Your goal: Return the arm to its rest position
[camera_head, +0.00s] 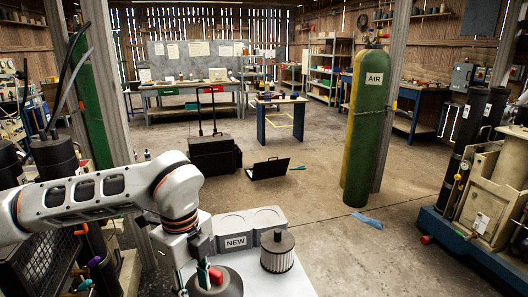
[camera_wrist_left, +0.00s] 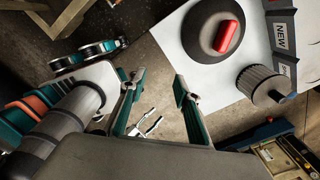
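My left arm (camera_head: 110,190) comes in from the left in the head view, with its wrist over the near edge of a white work surface (camera_head: 262,285). My left gripper (camera_head: 197,274) points down beside a dark grey domed cover with a red knob. In the left wrist view the gripper (camera_wrist_left: 159,82) has its two teal fingers spread apart, with nothing between them. The domed cover (camera_wrist_left: 205,50) and its red knob (camera_wrist_left: 228,37) are beyond the fingers, apart from them. My right gripper is not in view.
A pleated filter (camera_head: 278,255) stands on the white surface, in front of a grey tray labelled NEW (camera_head: 236,232). Dark cylinders (camera_head: 55,158) stand at the left. The concrete floor between is largely clear.

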